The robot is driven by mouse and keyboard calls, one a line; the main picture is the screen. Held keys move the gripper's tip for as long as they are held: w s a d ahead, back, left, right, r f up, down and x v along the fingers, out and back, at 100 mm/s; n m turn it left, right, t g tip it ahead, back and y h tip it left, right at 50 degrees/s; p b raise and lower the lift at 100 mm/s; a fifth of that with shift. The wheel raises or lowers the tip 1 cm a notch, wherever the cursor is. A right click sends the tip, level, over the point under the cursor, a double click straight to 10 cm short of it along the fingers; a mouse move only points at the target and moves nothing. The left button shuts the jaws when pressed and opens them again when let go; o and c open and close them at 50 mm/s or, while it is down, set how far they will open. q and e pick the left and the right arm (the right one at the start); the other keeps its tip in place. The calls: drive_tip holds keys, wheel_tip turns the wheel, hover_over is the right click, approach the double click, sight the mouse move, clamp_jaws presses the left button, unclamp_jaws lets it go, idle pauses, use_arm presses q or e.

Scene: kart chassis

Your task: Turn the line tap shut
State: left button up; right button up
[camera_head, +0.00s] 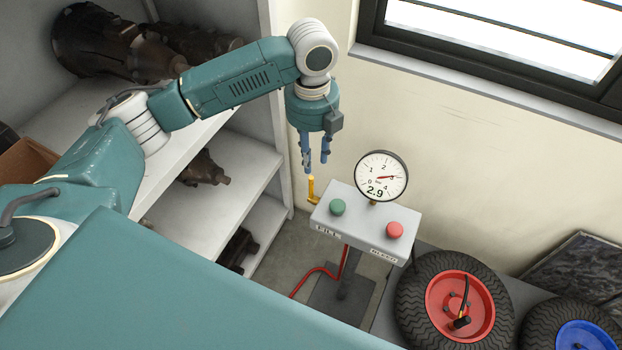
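The line tap is a small yellow lever (312,188) at the left end of the grey control box (360,222). Its handle points up in the picture, with a short yellow part at its foot. My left gripper (316,167) hangs fingers-down just above the tap, its two blue fingers apart with nothing seen between them. The left finger's tip is very close to the top of the lever; I cannot tell whether they touch. My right gripper is not in view.
The box carries a green button (338,207), a red button (394,230) and a round gauge (382,177) reading 2.9. A red hose (322,270) runs below it. A red-rimmed wheel (412,309) lies at right, shelves (225,205) stand at left.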

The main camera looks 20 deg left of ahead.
sight(311, 176)
use_arm(q)
drive_tip(key=shift+a, duration=0.25)
wheel_tip(311, 176, down, 10)
drive_tip(key=shift+w+f+p, duration=0.1)
drive_tip(key=shift+f+p, duration=0.05)
drive_tip(key=shift+p, duration=0.7)
clamp_jaws()
